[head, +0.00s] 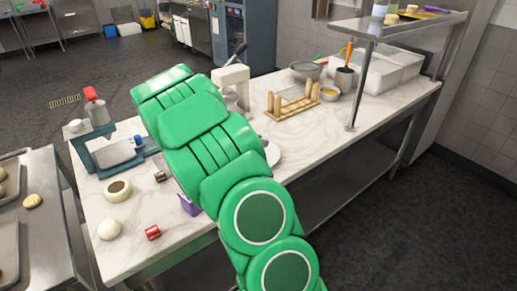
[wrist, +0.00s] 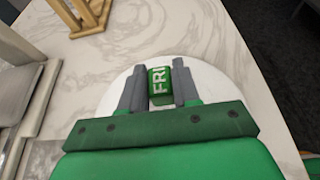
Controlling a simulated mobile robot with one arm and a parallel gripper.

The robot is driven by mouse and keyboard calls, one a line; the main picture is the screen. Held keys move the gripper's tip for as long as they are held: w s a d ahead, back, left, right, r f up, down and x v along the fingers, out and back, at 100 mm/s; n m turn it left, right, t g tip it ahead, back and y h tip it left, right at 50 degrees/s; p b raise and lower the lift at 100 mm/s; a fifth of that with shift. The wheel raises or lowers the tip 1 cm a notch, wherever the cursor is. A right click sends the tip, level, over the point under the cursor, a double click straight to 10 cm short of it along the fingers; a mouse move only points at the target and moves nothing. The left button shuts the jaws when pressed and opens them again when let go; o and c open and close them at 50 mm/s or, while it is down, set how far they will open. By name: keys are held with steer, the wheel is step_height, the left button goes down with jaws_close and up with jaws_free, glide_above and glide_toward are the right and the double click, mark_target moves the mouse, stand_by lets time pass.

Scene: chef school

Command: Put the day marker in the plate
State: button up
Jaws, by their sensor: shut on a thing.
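My gripper (wrist: 157,76) is shut on a small green day marker (wrist: 160,88) with white letters reading "FRI". The marker sits between the two grey fingers. The white round plate (wrist: 215,90) lies right behind and below the fingers in the wrist view. I cannot tell whether the marker touches the plate or hangs just above it. In the head view my green arm hides the gripper, the marker and most of the plate; only the plate's right edge (head: 274,154) shows.
On the marble counter (head: 330,125) stand a wooden rack (head: 293,104), a white press (head: 232,84) and a teal device (head: 105,148). A red block (head: 153,232), a brown block (head: 160,176) and a purple block (head: 189,205) lie near the front left. A shelf post (head: 361,90) stands at right.

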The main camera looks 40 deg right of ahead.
steer(key=shift+w+d+f, duration=0.15)
steer(key=shift+w+f, duration=0.05)
steer(key=shift+f, duration=1.6)
steer(key=shift+f, duration=0.1)
steer(key=o, duration=1)
steer(key=shift+a+r, duration=0.2)
steer(key=shift+a, duration=0.05)
steer(key=v, duration=1.1)
steer(key=shift+a, duration=0.3)
steer(key=shift+o, duration=0.5)
